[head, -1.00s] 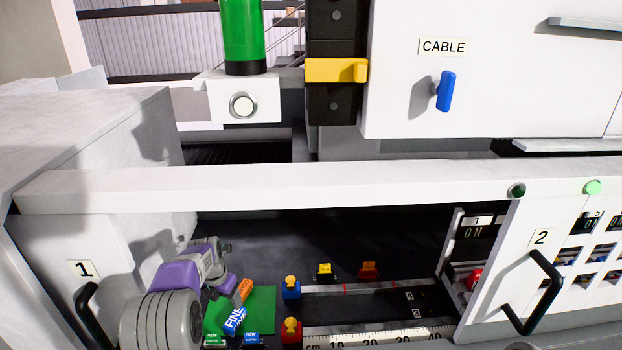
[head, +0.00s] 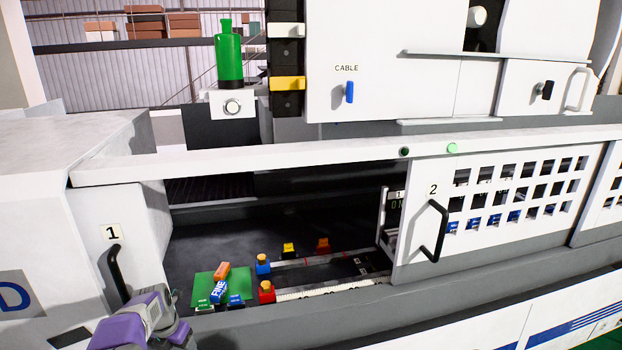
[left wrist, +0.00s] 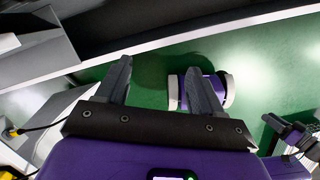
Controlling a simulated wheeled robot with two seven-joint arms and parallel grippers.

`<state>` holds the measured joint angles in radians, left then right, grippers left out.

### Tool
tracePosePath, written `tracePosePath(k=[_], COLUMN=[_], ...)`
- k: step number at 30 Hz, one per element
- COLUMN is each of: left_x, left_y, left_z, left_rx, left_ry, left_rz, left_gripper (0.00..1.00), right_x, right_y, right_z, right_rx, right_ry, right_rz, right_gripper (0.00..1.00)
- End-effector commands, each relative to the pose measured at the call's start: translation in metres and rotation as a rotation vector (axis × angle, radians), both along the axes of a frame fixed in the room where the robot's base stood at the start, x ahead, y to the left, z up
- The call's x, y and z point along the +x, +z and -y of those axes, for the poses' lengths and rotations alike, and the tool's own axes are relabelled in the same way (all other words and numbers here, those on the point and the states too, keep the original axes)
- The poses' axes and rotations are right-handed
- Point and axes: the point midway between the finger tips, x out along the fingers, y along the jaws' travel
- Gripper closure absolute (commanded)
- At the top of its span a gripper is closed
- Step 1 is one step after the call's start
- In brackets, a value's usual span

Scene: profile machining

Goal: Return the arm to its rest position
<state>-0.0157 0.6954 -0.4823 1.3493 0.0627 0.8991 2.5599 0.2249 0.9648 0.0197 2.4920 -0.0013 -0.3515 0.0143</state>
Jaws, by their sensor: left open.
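My left arm (head: 145,322) shows at the bottom left of the head view, in front of the machine and outside its opening. Its gripper is not visible there. In the left wrist view my left gripper (left wrist: 160,88) is open, with two dark fingers apart and nothing between them. It points over the green floor (left wrist: 148,88). My right gripper is not in the head view.
The machine's front ledge (head: 330,303) runs along the opening. Inside are a green mat (head: 239,281) with a blue FINE block (head: 218,291) and an orange block (head: 222,270). Door 1 (head: 150,225) and door 2 (head: 408,250) have black handles.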

Motion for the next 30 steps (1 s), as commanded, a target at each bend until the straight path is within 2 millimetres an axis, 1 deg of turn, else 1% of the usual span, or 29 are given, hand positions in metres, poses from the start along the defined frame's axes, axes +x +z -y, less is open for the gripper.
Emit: tracePosePath(k=[1,8,11,14,17,18,20,21,23,25,27,30], left_x=[-0.004,-0.018,-0.027,-0.041,-0.062,-0.072,-0.088,-0.1,-0.118,-0.14,-0.164,-0.198], left_y=[-0.013,-0.058,-0.079,-0.106,-0.137,-0.15,-0.167,-0.178,-0.192,-0.206,-0.216,-0.227], left_z=[0.006,0.025,0.037,0.052,0.074,0.084,0.099,0.11,0.125,0.144,0.163,0.189], left_rx=[-0.001,0.015,0.02,0.026,0.031,0.032,0.035,0.037,0.041,0.045,0.051,0.066], left_ry=[-0.054,-0.318,-0.456,-0.63,-0.854,-0.957,-1.115,-1.219,-1.373,-1.553,-1.73,-1.98], left_rz=[-0.011,-0.014,-0.013,-0.009,0.003,0.011,0.029,0.041,0.065,0.099,0.14,0.21], left_gripper=[0.33,0.33,0.33,0.33,0.33,0.33,0.33,0.33,0.33,0.33,0.33,0.33], right_x=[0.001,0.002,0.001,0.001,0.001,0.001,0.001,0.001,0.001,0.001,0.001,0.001], right_y=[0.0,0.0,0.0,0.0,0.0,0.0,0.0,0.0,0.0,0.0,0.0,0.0], right_z=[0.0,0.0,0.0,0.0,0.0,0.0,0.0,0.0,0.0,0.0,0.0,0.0], right_rx=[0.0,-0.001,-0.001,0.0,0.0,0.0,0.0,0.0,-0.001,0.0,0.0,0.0], right_ry=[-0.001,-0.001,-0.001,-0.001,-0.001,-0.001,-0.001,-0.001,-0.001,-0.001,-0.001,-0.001], right_rz=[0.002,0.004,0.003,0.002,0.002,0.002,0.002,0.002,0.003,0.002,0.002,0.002], right_gripper=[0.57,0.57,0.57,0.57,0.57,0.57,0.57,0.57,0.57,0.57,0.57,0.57])
